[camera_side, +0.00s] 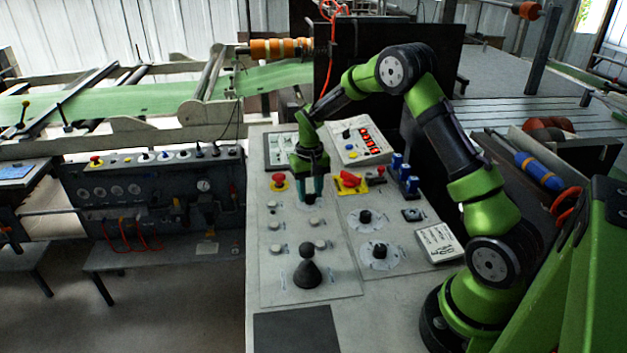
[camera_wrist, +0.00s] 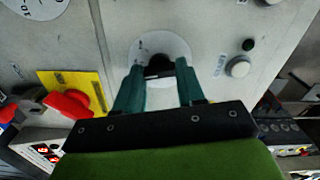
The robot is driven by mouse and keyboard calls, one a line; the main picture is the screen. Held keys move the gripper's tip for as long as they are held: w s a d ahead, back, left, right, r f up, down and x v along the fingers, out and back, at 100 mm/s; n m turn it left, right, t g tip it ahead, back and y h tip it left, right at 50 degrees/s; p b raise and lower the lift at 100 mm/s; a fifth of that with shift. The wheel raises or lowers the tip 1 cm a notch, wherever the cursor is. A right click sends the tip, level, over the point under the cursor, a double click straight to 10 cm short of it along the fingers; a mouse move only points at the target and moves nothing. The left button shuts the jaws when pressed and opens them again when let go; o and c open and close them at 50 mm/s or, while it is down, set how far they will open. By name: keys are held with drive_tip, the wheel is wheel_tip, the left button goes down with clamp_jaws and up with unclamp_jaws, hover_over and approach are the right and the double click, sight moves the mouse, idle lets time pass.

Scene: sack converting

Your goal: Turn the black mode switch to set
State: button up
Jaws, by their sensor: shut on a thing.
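The black mode switch (camera_wrist: 159,67) sits on a round pale dial plate (camera_wrist: 140,45) on the grey panel. My gripper (camera_wrist: 159,66) has its two teal fingers on either side of the switch and is shut on it. In the side view my gripper (camera_side: 311,198) points straight down at the panel, and its fingers cover most of the switch. The markings on the dial are too small to read, so I cannot tell which position the switch points to.
A red handle on a yellow plate (camera_side: 351,181) stands close right of my gripper, and a red mushroom button (camera_side: 279,180) close left. A black cone-shaped joystick (camera_side: 307,270) stands nearer the front. Black knobs (camera_side: 380,251) and blue-topped parts (camera_side: 408,183) are on the right.

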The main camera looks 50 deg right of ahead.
sight(311, 202)
drive_tip(key=n, duration=0.6)
drive_tip(key=shift+n, duration=0.3)
idle(0.4)
drive_tip(key=o, duration=1)
drive_tip(key=shift+o, duration=0.2)
wheel_tip(311, 202, up, 17)
drive_tip(key=shift+w, duration=0.1)
drive_tip(key=s+a+r+m+t+y, duration=0.1)
drive_tip(key=s+a+r+m+t, duration=0.1)
drive_tip(key=s+a, duration=0.6)
drive_tip(key=s+a+r+m+t+y, duration=0.1)
drive_tip(key=s+a+r+t, duration=0.3)
drive_tip(key=s+a, duration=0.5)
drive_tip(key=s+m+t, duration=0.1)
drive_tip(key=s, duration=0.5)
drive_tip(key=shift+a, duration=0.25)
